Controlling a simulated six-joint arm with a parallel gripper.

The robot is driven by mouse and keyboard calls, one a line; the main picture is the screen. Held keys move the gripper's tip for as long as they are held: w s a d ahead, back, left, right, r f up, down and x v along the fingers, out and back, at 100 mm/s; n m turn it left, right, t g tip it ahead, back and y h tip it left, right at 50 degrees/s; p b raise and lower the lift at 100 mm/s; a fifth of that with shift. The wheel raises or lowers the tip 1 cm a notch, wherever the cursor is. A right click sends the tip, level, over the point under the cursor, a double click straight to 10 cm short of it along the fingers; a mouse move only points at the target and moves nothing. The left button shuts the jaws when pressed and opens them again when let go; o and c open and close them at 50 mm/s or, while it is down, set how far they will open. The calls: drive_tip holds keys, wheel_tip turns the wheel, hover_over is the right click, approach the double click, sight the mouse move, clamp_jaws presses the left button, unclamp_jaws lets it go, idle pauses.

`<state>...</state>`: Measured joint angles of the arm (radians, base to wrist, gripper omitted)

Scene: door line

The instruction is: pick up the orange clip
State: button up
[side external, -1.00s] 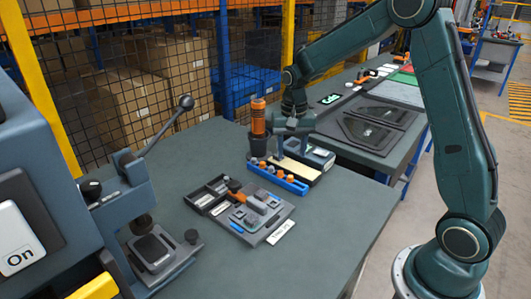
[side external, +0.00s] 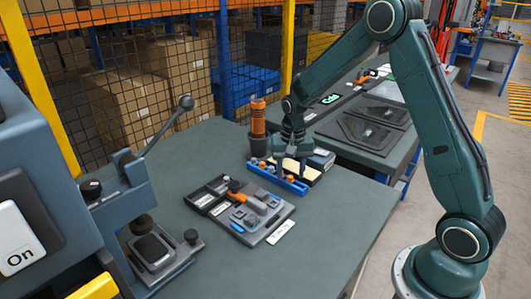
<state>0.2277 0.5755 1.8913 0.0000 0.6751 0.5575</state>
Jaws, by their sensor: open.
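My gripper (side external: 291,170) is open and points down over the blue rack (side external: 296,186), with its fingers close to the small parts there. I cannot tell whether it touches any of them. The rack holds several small orange parts (side external: 262,164) and grey ones, partly hidden by the gripper. Another orange piece (side external: 236,185) lies in the dark grey tray (side external: 283,209), in front of the rack. At this size I cannot tell which orange piece is the clip.
A dark cup with an orange-handled tool (side external: 258,118) stands just left of my gripper. A lever press (side external: 155,245) stands at the front left. A white label (side external: 280,232) lies beside the tray. The table's right front is clear. Wire mesh fencing stands behind.

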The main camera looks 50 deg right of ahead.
drive_tip(key=shift+f, duration=0.45)
clamp_jaws()
